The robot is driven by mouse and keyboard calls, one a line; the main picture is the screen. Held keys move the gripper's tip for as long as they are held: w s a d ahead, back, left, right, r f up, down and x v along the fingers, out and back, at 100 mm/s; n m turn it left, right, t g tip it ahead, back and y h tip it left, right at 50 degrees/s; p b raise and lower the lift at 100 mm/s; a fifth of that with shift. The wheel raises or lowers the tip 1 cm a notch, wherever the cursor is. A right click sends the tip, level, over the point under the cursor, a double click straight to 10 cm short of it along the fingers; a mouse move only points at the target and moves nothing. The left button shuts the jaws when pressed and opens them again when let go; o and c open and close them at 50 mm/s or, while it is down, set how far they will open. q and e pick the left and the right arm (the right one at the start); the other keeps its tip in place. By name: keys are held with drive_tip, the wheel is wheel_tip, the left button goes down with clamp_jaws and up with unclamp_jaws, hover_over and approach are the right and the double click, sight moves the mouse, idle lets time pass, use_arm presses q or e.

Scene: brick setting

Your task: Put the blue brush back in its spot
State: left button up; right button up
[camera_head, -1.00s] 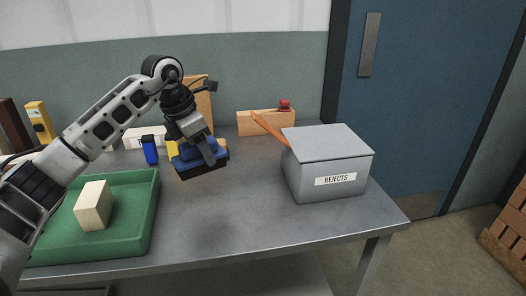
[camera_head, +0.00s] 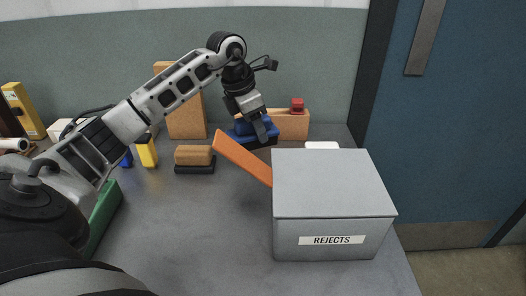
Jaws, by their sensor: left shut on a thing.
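The blue brush (camera_head: 243,128), a blue block over a dark underside, is at the back of the table, behind the leaning orange board. My left gripper (camera_head: 257,125) comes down from above and is shut on it; its fingers hide part of the brush. The brush appears held above the table, in front of a wooden block with a red knob (camera_head: 293,122). A tan brush with a dark underside (camera_head: 195,157) stands on the table to the left of it. I cannot tell which place is the blue brush's spot. My right gripper is not in view.
A grey box labelled REJECTS (camera_head: 332,184) stands at front right, with an orange board (camera_head: 242,158) sticking out leftward. A white item (camera_head: 322,145) lies behind it. A cork-coloured panel (camera_head: 187,115) stands at the back. The grey table (camera_head: 205,225) is clear at centre front.

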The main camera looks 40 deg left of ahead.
sight(243, 120)
use_arm(q)
drive_tip(key=f, duration=0.2)
drive_tip(key=shift+s+f, duration=0.2)
drive_tip(key=shift+f, duration=2.5)
drive_tip(key=o, duration=1)
drive_tip(key=shift+r, duration=0.1)
drive_tip(key=v, duration=1.2)
drive_tip(key=shift+r, duration=0.1)
